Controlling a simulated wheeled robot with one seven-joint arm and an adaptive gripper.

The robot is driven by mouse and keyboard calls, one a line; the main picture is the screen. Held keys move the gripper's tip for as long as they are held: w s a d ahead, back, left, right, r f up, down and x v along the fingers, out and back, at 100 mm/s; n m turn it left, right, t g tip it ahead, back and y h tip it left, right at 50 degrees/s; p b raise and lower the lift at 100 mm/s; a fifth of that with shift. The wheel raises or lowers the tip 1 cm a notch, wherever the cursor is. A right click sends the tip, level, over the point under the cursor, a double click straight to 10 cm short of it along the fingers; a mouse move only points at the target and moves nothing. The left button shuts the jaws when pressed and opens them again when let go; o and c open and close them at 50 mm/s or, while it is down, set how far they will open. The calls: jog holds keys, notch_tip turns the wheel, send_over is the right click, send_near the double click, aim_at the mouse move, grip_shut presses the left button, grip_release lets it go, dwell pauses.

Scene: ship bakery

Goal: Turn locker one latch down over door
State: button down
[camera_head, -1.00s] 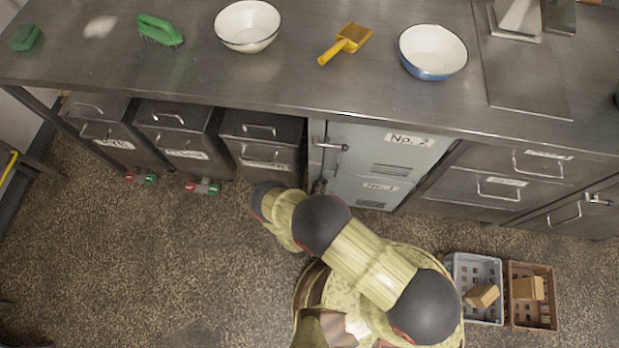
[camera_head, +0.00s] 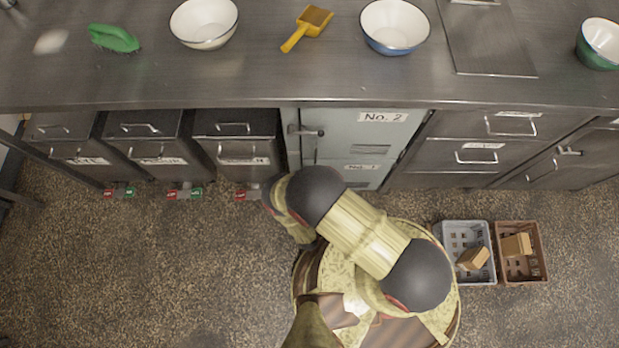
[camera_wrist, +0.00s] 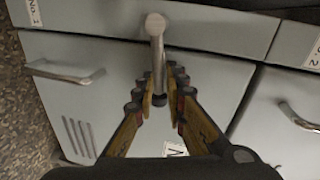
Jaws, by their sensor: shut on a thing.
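The locker one door (camera_head: 350,176), pale grey-green with a "No. 1" label, is the lower door under the "No. 2" door (camera_head: 352,142); my arm hides its left and lower parts. In the wrist view, a metal latch lever (camera_wrist: 156,48) runs from a round pivot at the top down over a pale door (camera_wrist: 95,100) with vent slots. My gripper (camera_wrist: 167,78) is closed around the lever's lower end, a finger on each side. A partly hidden label (camera_wrist: 175,150) shows below. In the head view my arm hides the gripper and this latch.
The latch of the upper door (camera_head: 306,131) lies sideways. Steel drawers flank the lockers. A worktop with bowls and a yellow scoop (camera_head: 306,28) overhangs them. A grey crate (camera_head: 467,227) and a brown crate (camera_head: 522,227) stand on the floor at right.

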jog(key=shift+s+d+f+m, duration=0.15)
jog(key=shift+d+f+m, duration=0.15)
jog(key=shift+f+m, duration=0.5)
jog(key=c, duration=1.9)
grip_release()
jog(key=shift+a+r, duration=0.15)
jog(key=shift+r, duration=0.05)
jog(key=shift+r, duration=4.9)
jog(key=shift+c, duration=0.7)
